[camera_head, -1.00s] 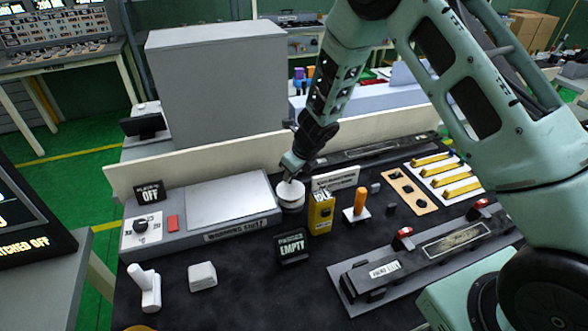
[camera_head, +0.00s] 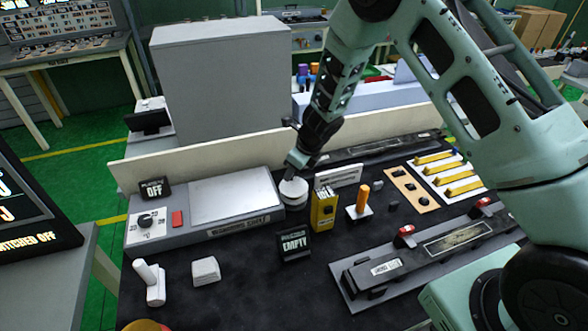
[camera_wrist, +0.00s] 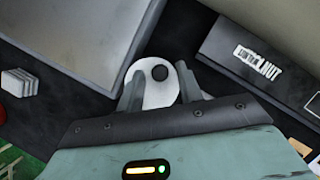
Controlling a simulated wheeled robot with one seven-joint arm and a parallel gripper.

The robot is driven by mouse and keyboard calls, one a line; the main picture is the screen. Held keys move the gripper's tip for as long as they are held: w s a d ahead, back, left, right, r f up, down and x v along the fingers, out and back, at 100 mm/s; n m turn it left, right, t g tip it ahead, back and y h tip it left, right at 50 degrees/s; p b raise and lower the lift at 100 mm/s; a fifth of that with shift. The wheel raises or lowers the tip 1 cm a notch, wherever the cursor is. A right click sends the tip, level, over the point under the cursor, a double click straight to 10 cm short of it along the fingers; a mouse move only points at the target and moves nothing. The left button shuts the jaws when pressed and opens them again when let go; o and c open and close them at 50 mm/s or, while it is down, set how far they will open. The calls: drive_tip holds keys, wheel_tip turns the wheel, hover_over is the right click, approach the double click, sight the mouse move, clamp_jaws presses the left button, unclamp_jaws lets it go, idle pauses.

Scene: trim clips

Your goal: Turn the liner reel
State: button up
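The liner reel appears to be the white round piece (camera_head: 294,193) at the right end of the grey warming shelf. In the wrist view the white reel (camera_wrist: 158,93) shows a dark round spot on its face. My gripper (camera_head: 291,172) points down at the top of the reel in the head view. In the wrist view my gripper (camera_wrist: 160,85) has its two fingers apart, one on each side of the reel's white middle. I cannot tell whether the fingers press on it. Part of the reel is hidden behind the fingers.
The warming shelf (camera_head: 235,200) is left of the reel. A yellow box (camera_head: 323,211) stands close on the right, with an orange-handled tool (camera_head: 361,199) beyond it. A sign reading EMPTY (camera_head: 294,245) stands in front. A low cream wall (camera_head: 225,158) runs behind. The front mat is partly clear.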

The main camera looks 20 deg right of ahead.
drive_tip(key=shift+r, duration=0.1)
drive_tip(key=v, duration=1.7)
drive_tip(key=shift+r, duration=0.15)
